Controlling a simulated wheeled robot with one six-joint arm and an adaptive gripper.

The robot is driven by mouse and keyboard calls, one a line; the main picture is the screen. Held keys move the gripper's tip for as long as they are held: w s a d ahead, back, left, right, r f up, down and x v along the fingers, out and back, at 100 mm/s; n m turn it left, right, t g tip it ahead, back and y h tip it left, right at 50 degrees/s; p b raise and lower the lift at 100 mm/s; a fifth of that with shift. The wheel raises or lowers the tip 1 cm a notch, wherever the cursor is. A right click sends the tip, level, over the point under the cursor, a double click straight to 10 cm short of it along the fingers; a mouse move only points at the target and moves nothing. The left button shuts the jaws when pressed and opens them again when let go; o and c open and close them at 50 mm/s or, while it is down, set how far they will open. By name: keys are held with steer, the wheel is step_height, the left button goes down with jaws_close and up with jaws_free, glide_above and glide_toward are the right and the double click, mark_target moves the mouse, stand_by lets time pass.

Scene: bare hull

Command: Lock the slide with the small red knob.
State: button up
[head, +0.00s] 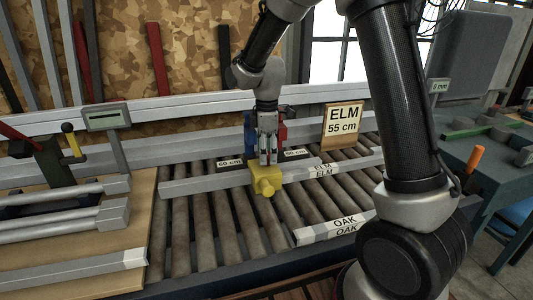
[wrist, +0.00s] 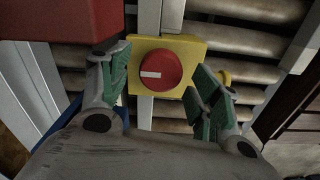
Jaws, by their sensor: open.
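The small red knob (wrist: 160,70) is round with a white mark, and sits on the face of a yellow block (wrist: 193,48). The mark points left in the wrist view. In the head view the yellow block (head: 264,186) is below my gripper (head: 267,160), and the knob is hidden there. My gripper (wrist: 160,88) is open, with one green-padded finger on each side of the knob. The left finger is close to the block's left edge and the right finger overlaps its lower right. I cannot tell whether either finger touches the knob.
A red block (wrist: 60,18) fills the upper left of the wrist view. A roller table (head: 205,230) carries boards labelled ELM (head: 325,170) and OAK (head: 335,227). A metal rail (head: 50,125) with a display (head: 107,116) runs behind. An ELM 55 cm sign (head: 343,124) stands right.

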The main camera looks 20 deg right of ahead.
steer(key=shift+f, duration=0.35)
steer(key=c, duration=1)
